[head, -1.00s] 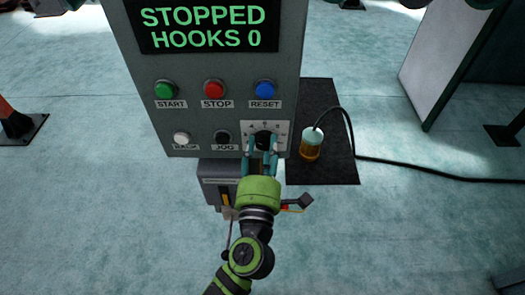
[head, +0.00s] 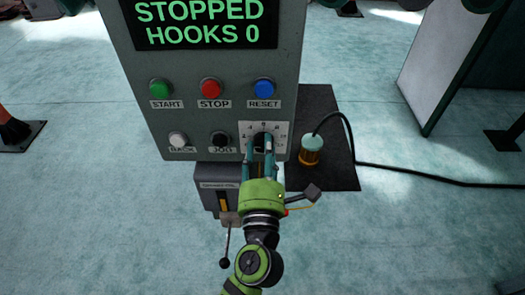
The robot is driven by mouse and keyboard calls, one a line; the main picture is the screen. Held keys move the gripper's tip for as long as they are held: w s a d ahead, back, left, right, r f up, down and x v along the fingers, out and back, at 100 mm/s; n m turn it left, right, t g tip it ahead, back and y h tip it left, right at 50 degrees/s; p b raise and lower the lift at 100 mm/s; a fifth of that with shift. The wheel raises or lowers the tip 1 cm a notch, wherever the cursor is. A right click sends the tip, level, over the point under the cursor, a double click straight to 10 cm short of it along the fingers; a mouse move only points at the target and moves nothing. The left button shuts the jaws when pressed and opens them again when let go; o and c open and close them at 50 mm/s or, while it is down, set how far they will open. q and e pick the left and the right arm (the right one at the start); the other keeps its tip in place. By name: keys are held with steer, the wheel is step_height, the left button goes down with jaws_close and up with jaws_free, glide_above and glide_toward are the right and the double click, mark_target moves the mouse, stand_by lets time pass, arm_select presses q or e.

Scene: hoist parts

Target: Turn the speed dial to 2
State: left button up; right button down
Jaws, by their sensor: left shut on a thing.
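The speed dial (head: 263,139) is a dark knob on a white scale plate (head: 284,128) at the lower right of the grey control panel (head: 190,60). My left gripper (head: 259,145) has its two teal fingers around the knob and is shut on it. The fingers cover part of the dial and the lower scale, and I cannot read where the pointer stands. The display (head: 205,22) reads "STOPPED" and "HOOKS 0". My right gripper is not in view.
Green START (head: 160,88), red STOP (head: 210,87), blue RESET (head: 264,88), white BACK (head: 178,140) and black JOG (head: 221,140) buttons sit near the dial. A grey box (head: 211,190) is below. A corded teal-topped device (head: 311,149) stands on a black mat (head: 335,175).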

arm_select(q)
steer(key=shift+d+r, duration=0.1)
steer(key=shift+r, duration=0.1)
steer(key=o, duration=1.1)
steer(key=shift+o, duration=0.2)
steer(key=shift+d+f, duration=0.1)
steer(key=s+f, duration=0.1)
steer(key=s, duration=1)
steer(key=shift+s+a+f, duration=0.2)
steer(key=shift+s+f, duration=0.1)
steer(key=shift+s, duration=0.1)
